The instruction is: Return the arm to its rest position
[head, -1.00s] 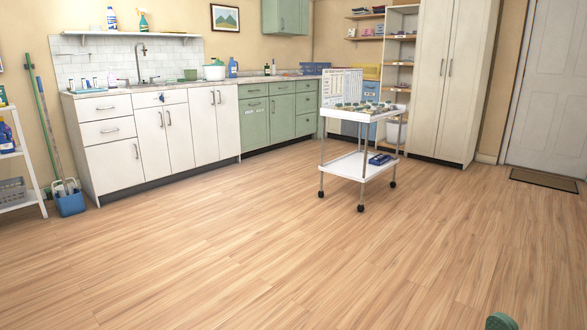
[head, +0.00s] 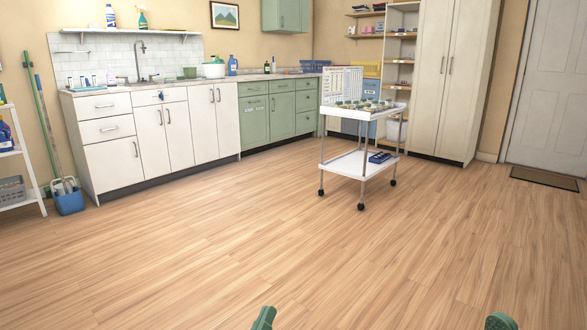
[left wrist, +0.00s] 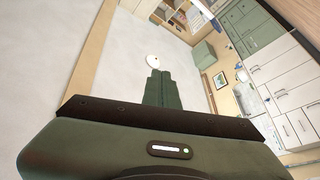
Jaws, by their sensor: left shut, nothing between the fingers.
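My left gripper (head: 264,316) shows only as a small green piece at the bottom edge of the head view, low over the bare floor. In the left wrist view its two green fingers (left wrist: 162,88) are together, shut with nothing between them. The wrist view is tilted and looks up past the fingers to the pale ceiling (left wrist: 110,70). A rounded green part of my own body shows at the bottom right of the head view. I see no fingers of my right gripper.
A white wheeled cart (head: 360,163) with small items on top stands at the centre right. White and green cabinets (head: 165,135) line the back wall. A white shelf unit (head: 18,165) and a blue bucket (head: 69,201) are at the left. The wooden floor (head: 260,240) in front is clear.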

